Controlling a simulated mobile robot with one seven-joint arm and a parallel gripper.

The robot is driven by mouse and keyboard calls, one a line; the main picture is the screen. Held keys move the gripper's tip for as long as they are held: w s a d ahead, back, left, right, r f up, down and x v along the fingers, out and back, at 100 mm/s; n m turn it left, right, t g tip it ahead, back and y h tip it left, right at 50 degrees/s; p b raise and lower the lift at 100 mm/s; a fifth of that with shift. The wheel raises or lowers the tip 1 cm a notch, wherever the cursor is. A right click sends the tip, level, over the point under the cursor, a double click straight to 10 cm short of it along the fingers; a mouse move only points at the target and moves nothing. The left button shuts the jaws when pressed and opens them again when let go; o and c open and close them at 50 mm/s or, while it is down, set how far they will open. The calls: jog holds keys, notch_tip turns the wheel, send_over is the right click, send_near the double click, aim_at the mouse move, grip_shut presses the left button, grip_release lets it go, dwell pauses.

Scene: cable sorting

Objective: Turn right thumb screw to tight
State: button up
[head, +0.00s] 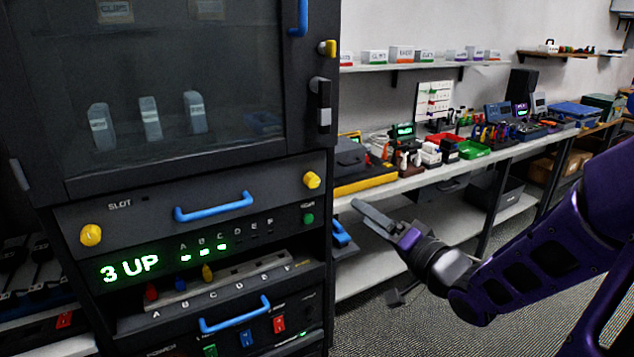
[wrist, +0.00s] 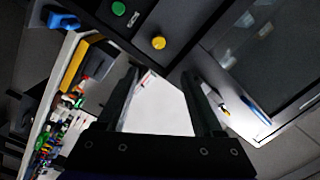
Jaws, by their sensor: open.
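The right thumb screw (head: 312,180) is a yellow knob at the right end of the dark slot panel (head: 150,203), below the cabinet door. It also shows in the wrist view as a round yellow knob (wrist: 158,42), just above the gap between my fingertips. A matching yellow left thumb screw (head: 91,235) sits at the panel's left end. My gripper (head: 362,208) is open and empty, to the right of the cabinet and a little lower than the right thumb screw in the head view. It is apart from the knob. Whether the screw is tight or loose cannot be told.
A blue handle (head: 213,207) crosses the panel between the screws. A green button (head: 308,219) is below the right screw. The green display (head: 129,268) reads "3 UP". A crowded workbench (head: 430,178) runs behind my gripper.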

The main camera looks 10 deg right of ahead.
jog(key=w+p, duration=0.1)
jog(key=b, duration=0.2)
send_near(315, 183)
jog(key=x, duration=0.8)
jog(key=shift+w+a, duration=0.15)
jog(key=shift+w, duration=0.15)
grip_shut()
